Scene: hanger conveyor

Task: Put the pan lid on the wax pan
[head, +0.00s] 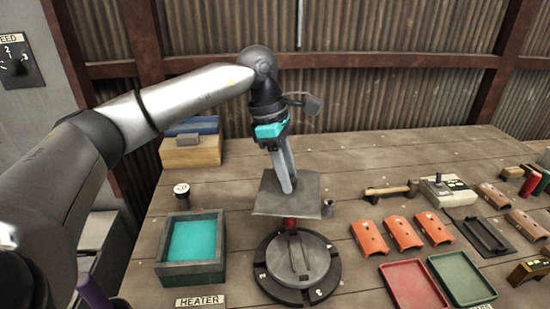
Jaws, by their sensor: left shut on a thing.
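The wax pan (163,267) is a square dark box filled with teal wax, at the left of the bench behind the "HEATER" label. Its top is uncovered. The pan lid (268,198) is a flat grey square plate, held in the air to the right of the pan, above the back edge of a round black fixture. My left gripper (289,187) comes down from above and is shut on the lid near its middle. The fingers hide the part they grip. My right gripper is not in view.
The round black fixture (327,285) stands right of the pan, with a red part (290,223) behind it. Orange curved pieces (370,238), a red tray (412,285) and a green tray (460,278) lie to the right.

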